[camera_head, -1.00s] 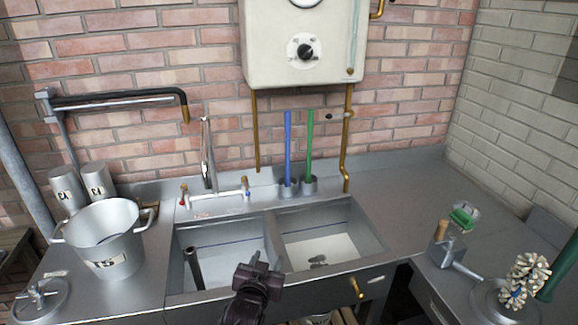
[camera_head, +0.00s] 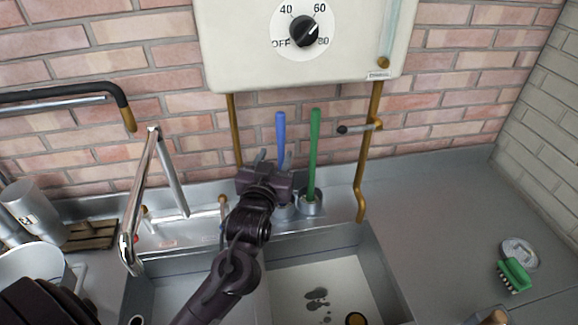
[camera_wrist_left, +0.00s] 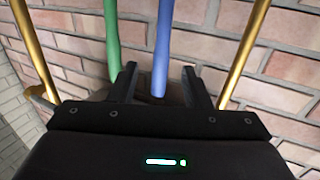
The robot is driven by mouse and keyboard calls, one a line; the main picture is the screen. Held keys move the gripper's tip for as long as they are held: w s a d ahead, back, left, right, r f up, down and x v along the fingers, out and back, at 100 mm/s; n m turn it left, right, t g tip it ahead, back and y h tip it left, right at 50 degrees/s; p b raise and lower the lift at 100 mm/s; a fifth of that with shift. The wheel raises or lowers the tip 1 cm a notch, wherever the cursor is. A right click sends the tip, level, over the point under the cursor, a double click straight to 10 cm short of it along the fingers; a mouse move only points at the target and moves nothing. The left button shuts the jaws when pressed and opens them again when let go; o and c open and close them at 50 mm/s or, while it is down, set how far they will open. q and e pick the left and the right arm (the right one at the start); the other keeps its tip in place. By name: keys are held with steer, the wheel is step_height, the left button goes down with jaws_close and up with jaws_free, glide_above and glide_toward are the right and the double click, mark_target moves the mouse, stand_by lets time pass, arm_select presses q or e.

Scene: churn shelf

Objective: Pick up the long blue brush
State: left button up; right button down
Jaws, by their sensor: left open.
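The long blue brush (camera_head: 280,135) stands upright in a metal cup (camera_head: 285,212) behind the sink; its lower handle is partly hidden by my gripper. My left gripper (camera_head: 272,160) is open in front of the brush handle. In the left wrist view the blue handle (camera_wrist_left: 162,50) runs between the two open fingers (camera_wrist_left: 160,88), with a gap on each side. A long green brush (camera_head: 314,150) stands in its own cup just to the right; in the left wrist view its handle (camera_wrist_left: 112,35) is outside the fingers, on the left. My right gripper is not seen.
Brass pipes (camera_head: 368,150) run down the brick wall on both sides of the brushes. A white water heater (camera_head: 240,60) hangs above. A chrome tap (camera_head: 140,195) stands left of my arm. The sink (camera_head: 345,285) lies below; the right counter (camera_head: 430,210) has free room.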

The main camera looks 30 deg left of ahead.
mark_target(280, 136)
arm_select(q)
steer(key=shift+w+a+r+p, duration=0.2)
steer(key=shift+w+r+p, duration=0.15)
steer(key=shift+w, duration=0.3)
steer(key=shift+w+a+r+p, duration=0.15)
steer(key=shift+w+r+p, duration=0.2)
steer(key=shift+w, duration=0.25)
steer(key=shift+w+a+r+p, duration=0.2)
steer(key=shift+w+p, duration=0.25)
steer(key=shift+w, duration=0.1)
steer(key=shift+w+a+r+p, duration=0.15)
steer(key=shift+w+r+p, duration=0.05)
steer(key=shift+w+p, duration=0.3)
steer(key=shift+p+x, duration=0.3)
steer(key=shift+x, duration=0.85)
steer(key=shift+w+a+f, duration=0.1)
steer(key=shift+w+f, duration=0.3)
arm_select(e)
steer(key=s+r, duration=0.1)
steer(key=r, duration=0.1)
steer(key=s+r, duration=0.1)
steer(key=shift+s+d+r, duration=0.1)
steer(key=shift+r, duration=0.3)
arm_select(q)
steer(key=shift+s, duration=0.1)
steer(key=shift+c, duration=0.2)
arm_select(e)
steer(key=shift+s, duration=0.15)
